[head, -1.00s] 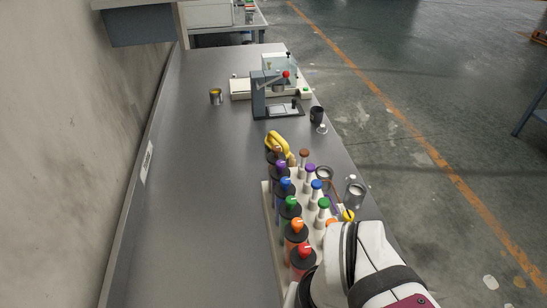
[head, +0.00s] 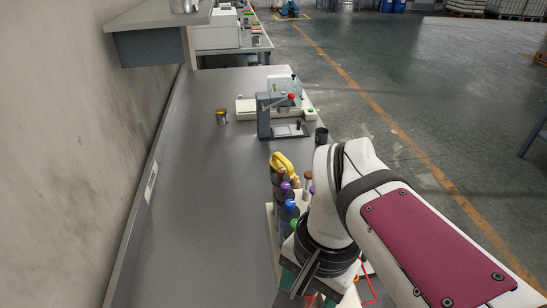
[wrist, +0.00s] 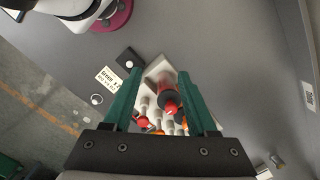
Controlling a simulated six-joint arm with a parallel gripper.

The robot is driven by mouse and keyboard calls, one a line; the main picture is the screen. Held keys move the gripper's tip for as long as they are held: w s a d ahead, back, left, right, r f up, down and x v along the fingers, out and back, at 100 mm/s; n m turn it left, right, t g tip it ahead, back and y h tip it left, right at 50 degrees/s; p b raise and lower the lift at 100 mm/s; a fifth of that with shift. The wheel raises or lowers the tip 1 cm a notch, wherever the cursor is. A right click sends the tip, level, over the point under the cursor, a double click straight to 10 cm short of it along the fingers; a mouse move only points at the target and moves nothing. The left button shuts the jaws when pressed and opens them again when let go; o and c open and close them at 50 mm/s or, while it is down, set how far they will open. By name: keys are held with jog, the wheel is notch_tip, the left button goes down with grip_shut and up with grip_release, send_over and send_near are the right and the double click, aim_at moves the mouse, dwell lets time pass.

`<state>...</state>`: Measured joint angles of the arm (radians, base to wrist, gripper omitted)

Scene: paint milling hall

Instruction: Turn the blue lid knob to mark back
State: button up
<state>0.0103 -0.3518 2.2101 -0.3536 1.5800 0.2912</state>
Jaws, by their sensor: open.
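In the head view the blue lid knob (head: 289,206) sits on one of the dark-lidded jars in a row, between the purple knob (head: 286,188) and the green knob (head: 294,223). Its pointer and marks are too small to read. My arm covers the near end of the row. In the wrist view my gripper (wrist: 163,72) is open, its green fingers apart and pointing down over the near end of the rack. A jar with a red knob (wrist: 170,107) shows between the fingers. The blue knob cannot be made out there.
The pale rack (wrist: 160,66) also holds small capped bottles. A yellow object (head: 282,162) stands behind the row. Farther back are a lever press (head: 276,117), a yellow-topped can (head: 222,117) and a dark cup (head: 321,135). The left part of the bench (head: 190,210) is clear.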

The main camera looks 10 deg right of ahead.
jog(key=w+d+r+m+h, duration=0.1)
jog(key=w+r+m, duration=0.3)
jog(key=w, duration=0.2)
jog(key=w+d+r+m, duration=0.1)
jog(key=w+r+m, duration=0.3)
jog(key=w, duration=0.3)
jog(key=m, duration=1)
send_near(290, 202)
notch_tip(290, 202, down, 9)
jog(key=shift+s+a+r, duration=0.15)
grip_shut()
